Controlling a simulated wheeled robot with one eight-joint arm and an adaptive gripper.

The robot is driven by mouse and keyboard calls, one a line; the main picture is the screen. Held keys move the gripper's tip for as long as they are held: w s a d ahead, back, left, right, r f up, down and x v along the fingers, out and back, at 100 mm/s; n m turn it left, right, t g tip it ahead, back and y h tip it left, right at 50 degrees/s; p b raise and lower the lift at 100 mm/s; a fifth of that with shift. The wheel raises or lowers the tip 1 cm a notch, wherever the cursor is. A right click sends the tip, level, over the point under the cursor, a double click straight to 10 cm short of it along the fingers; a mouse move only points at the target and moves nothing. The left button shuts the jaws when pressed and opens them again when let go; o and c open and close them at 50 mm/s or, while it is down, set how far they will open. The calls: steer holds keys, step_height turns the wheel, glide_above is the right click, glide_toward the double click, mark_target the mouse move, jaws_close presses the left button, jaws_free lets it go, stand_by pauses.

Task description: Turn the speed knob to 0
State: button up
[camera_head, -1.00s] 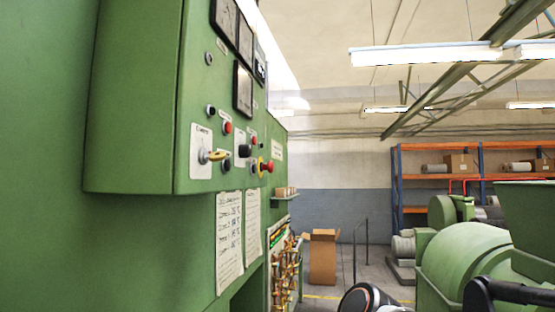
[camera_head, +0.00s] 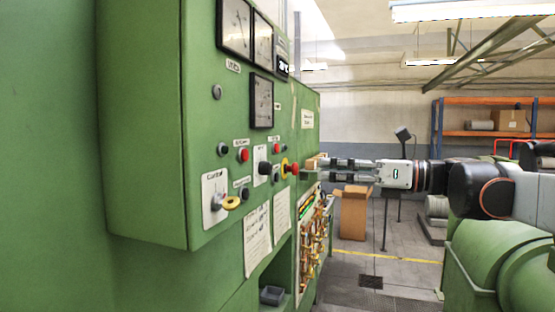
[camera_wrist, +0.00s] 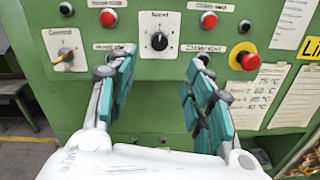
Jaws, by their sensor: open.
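The speed knob (camera_wrist: 159,41) is a black round knob on a white plate under a "Speed" label, upper middle of the wrist view. It carries a pale pointer mark, but I cannot read its setting. In the head view the knob (camera_head: 264,167) stands out from the green panel. My gripper (camera_head: 326,170) reaches in from the right with its fingers toward the panel. In the wrist view my gripper (camera_wrist: 160,68) is open and empty, its teal-padded fingers spread left and right, just below the knob in the picture. The fingers appear apart from the knob.
A red emergency stop (camera_wrist: 243,57) on a yellow ring sits right of the knob. A yellow-handled command switch (camera_wrist: 65,57) is to the left. Red buttons (camera_wrist: 108,17) flank the plate above. A green machine (camera_head: 500,262) stands at right.

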mark_target(270, 168)
steer(key=p+x, duration=0.2)
steer(key=x, duration=1.1)
steer(key=shift+w+a+f+p, duration=0.1)
steer(key=shift+a+p, duration=0.2)
steer(key=shift+p, duration=0.1)
steer(key=c, duration=1.1)
